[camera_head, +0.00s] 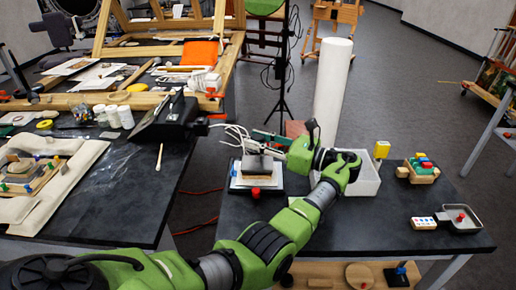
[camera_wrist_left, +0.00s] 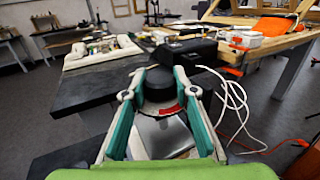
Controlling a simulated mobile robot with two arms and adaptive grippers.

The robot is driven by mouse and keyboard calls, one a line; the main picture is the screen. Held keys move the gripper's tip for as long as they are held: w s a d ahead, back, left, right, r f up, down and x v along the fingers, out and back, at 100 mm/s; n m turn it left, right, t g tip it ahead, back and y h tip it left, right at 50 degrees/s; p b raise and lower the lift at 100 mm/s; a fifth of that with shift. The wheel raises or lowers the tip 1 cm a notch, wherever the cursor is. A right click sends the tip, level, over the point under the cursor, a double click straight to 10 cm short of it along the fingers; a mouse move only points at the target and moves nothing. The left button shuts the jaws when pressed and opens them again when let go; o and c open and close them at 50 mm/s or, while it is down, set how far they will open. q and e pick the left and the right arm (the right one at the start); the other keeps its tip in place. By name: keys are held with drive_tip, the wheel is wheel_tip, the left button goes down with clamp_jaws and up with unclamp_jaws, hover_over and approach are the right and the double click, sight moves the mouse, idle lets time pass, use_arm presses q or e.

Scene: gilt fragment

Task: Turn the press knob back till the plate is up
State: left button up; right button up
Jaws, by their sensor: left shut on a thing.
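The press (camera_head: 237,184) stands near the left edge of the right-hand dark table, with a pale base and a dark upper part. Its black knob (camera_wrist_left: 158,86) shows in the left wrist view, with a red mark on its near side. A shiny metal plate (camera_wrist_left: 160,138) lies below the knob in that view. My left gripper (camera_wrist_left: 159,90) is shut on the knob, one teal finger on each side. In the head view my left gripper (camera_head: 262,139) reaches the press from behind and right. The plate's height above the base is hard to tell. My right gripper is out of view.
A white open box (camera_head: 367,187) stands right of the press, close behind my arm. A block rack (camera_head: 420,172) and a small grey tray (camera_head: 462,219) are farther right. White cables (camera_wrist_left: 235,100) hang near the press. The table's front middle is clear.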

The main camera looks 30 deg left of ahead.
sight(264, 142)
use_arm(q)
drive_tip(key=shift+r+g, duration=0.1)
drive_tip(key=shift+g, duration=0.3)
drive_tip(key=o, duration=1.1)
drive_tip(key=shift+a, duration=0.15)
drive_tip(key=shift+w+d, duration=0.15)
drive_tip(key=shift+d, duration=1.1)
drive_tip(key=shift+w+d, duration=0.2)
drive_tip(key=shift+d, duration=1.05)
drive_tip(key=shift+w+d, duration=0.15)
drive_tip(key=shift+d, duration=1.1)
